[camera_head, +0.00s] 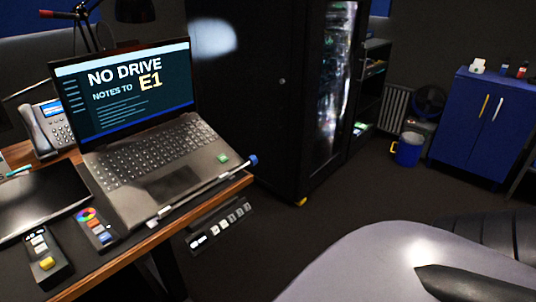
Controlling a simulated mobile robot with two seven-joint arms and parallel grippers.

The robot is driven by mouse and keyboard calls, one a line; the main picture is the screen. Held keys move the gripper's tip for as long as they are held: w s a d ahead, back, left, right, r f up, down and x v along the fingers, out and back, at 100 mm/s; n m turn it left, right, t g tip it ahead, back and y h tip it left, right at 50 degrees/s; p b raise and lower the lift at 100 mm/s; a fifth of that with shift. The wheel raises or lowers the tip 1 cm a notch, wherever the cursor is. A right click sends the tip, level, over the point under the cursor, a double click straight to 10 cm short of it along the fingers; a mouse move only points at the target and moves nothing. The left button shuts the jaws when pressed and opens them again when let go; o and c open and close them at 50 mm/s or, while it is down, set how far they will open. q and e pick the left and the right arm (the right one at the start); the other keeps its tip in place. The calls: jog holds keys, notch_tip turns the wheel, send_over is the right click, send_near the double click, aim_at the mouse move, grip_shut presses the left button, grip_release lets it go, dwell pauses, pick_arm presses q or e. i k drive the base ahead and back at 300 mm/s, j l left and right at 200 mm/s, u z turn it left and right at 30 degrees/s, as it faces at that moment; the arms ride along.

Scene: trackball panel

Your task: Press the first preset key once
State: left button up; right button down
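A dark panel (220,228) with a row of several small light keys shows just below the desk's front edge; its labels are too small to read, so I cannot tell which key is the first preset. A small dark device with a coloured wheel (88,215) and a few keys lies on the desk, left of the laptop. Another dark device with a yellow knob or ball (47,263) and small pale keys sits at the desk's front left. Neither of my grippers can be made out in this view.
An open laptop (150,160) fills the desk (150,240), with a blue-ended stick along its front. A phone (52,124) and dark tablet (40,205) are left. A black cabinet (250,90) stands behind; a blue cabinet (480,125) and blue bucket (407,150) stand right. Open floor lies between.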

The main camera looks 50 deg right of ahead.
aim_at(231, 218)
jog(key=z, duration=1.25)
